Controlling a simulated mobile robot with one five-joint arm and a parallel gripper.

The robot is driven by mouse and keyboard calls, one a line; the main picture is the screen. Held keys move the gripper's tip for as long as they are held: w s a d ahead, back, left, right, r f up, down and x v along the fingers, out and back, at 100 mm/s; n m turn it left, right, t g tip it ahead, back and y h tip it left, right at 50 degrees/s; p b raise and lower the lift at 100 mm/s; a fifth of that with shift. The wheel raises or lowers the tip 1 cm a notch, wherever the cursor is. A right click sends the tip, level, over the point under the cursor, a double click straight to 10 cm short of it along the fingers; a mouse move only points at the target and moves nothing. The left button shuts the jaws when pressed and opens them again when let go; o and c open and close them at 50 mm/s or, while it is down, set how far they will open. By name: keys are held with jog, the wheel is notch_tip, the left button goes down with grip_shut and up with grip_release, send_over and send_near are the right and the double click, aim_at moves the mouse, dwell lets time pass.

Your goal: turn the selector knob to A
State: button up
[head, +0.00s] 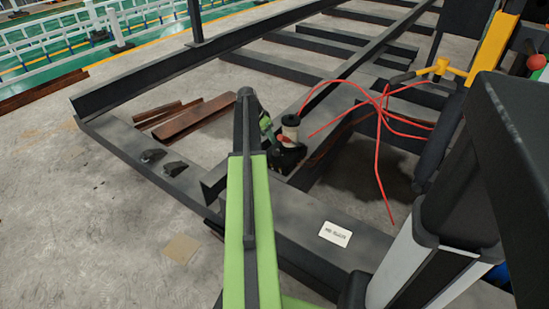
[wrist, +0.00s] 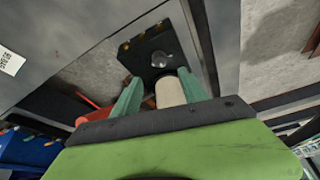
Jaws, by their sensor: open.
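A black block with a round grey knob-like part (wrist: 159,60) is in the upper middle of the wrist view, just beyond my fingertips. No letter or pointer on it is readable, so I cannot tell its setting. My gripper (wrist: 160,82) is open, with its two green fingers apart. A pale cylinder (wrist: 170,92) shows between the fingers, and I cannot tell whether they touch it. My arm partly hides this spot, and the knob is not distinct there.
Dark steel beams (head: 150,175) frame the area around my gripper. Red cables (head: 380,130) loop at the right, near a yellow bracket (head: 497,40). A white label (head: 335,233) lies on the near beam. Rusty bars (head: 190,122) lie on the floor. Open floor is at left.

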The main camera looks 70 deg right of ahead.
aim_at(275, 150)
jog(key=b+x, duration=0.9)
jog(key=x, duration=0.2)
jog(key=shift+f, duration=0.2)
jog(key=shift+r, duration=0.1)
jog(key=shift+c, duration=0.4)
grip_shut()
